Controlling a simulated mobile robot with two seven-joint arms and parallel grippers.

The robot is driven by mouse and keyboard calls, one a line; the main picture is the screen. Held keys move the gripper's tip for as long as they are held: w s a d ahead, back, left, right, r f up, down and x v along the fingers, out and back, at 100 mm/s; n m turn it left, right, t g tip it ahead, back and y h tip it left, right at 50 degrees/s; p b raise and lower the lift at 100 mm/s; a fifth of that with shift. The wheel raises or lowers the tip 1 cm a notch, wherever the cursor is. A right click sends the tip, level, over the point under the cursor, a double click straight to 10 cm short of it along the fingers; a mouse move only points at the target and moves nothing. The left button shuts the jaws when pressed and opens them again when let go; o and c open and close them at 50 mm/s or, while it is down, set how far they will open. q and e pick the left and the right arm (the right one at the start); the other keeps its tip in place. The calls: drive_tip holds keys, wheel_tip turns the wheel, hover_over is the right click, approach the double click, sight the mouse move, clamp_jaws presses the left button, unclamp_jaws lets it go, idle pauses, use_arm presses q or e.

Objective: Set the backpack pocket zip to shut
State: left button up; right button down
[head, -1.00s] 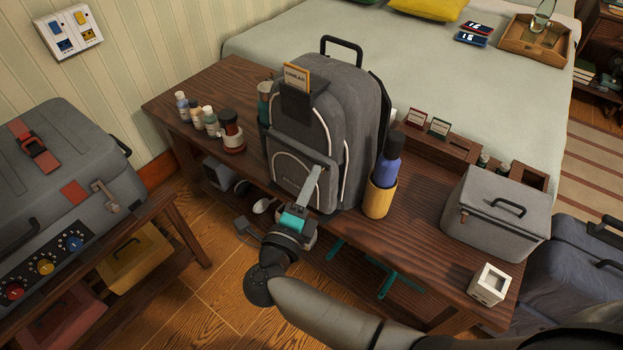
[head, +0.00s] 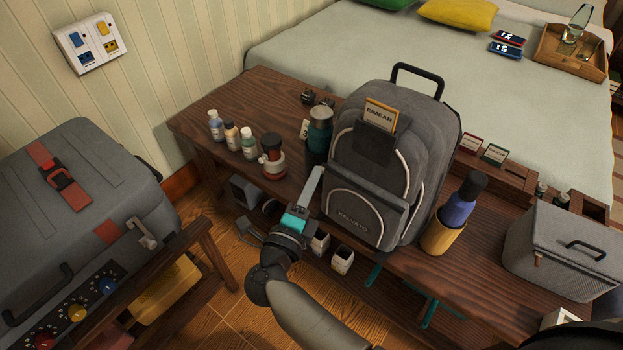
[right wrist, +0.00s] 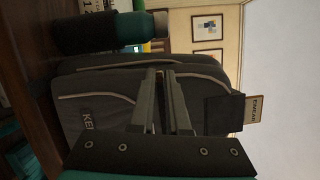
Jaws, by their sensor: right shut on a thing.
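The grey backpack (head: 415,135) stands upright on the dark wooden bench. Its lower front pocket (head: 362,222) has a pale arched zip line (head: 372,197) above the lettering. My right gripper (head: 318,173) is at the pocket's left edge, its fingers close together. In the right wrist view, the two fingers (right wrist: 166,75) reach to the backpack front (right wrist: 105,75), beside the pocket (right wrist: 85,118). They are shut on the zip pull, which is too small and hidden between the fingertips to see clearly. My left gripper is not in view.
A green flask (head: 318,135), a red-banded jar (head: 272,157) and several small bottles stand left of the backpack. A blue bottle in a yellow holder (head: 443,232) and a grey case (head: 560,250) stand to the right. A grey suitcase (head: 90,190) is far left.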

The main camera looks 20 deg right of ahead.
drive_tip(key=shift+w+a, duration=0.1)
drive_tip(key=shift+w, duration=0.05)
drive_tip(key=c, duration=0.9)
unclamp_jaws()
drive_tip(key=shift+c, duration=0.2)
